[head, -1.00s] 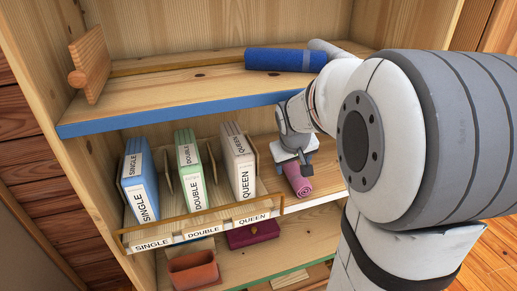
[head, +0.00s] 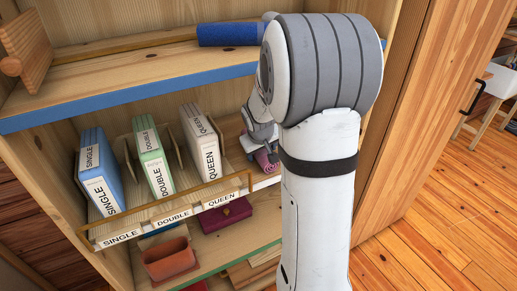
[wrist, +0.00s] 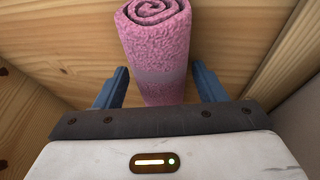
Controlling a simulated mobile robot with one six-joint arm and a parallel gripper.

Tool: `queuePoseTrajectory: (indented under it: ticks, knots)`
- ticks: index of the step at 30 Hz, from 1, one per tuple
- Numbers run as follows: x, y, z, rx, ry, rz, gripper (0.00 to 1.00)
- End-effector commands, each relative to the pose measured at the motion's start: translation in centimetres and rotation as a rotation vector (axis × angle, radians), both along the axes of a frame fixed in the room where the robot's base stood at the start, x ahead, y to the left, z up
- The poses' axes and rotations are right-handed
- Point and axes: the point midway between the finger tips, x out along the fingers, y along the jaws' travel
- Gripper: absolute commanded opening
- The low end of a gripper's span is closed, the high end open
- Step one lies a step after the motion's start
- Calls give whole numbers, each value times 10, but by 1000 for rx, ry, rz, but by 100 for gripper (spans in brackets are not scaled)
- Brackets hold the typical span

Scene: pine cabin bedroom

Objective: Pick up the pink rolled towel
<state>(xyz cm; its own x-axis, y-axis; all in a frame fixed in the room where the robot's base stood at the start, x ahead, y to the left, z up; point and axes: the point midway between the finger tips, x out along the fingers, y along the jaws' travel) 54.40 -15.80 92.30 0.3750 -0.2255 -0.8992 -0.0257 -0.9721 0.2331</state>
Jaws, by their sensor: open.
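The pink rolled towel (wrist: 158,50) lies on a pine shelf board, its spiral end at the top of the wrist view. My gripper (wrist: 158,88) is open, with one blue finger on each side of the towel and a visible gap on both sides. In the head view a small part of the pink towel (head: 266,159) shows on the middle shelf, right of the queen sheet pack. My arm hides most of the towel and the gripper there.
The blue, green and white packs (head: 206,145) stand left of the towel behind a wooden rail (head: 165,207). A blue rolled towel (head: 229,33) lies on the shelf above. A terracotta bin (head: 168,258) and a dark red box (head: 226,214) are below.

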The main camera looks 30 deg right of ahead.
Motion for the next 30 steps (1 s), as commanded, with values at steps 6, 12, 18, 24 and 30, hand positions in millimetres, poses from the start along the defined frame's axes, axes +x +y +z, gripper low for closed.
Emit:
queuePoseTrajectory:
  ticks: [6,12,18,24,30]
  knots:
    - [1,-1,0,0,-1,-1,64]
    - [0,-1,0,-1,-1,-1,48]
    - [0,-1,0,0,-1,-2,32]
    - [0,-1,0,0,-1,-2,29]
    - [1,-1,5,-1,-3,-3,29]
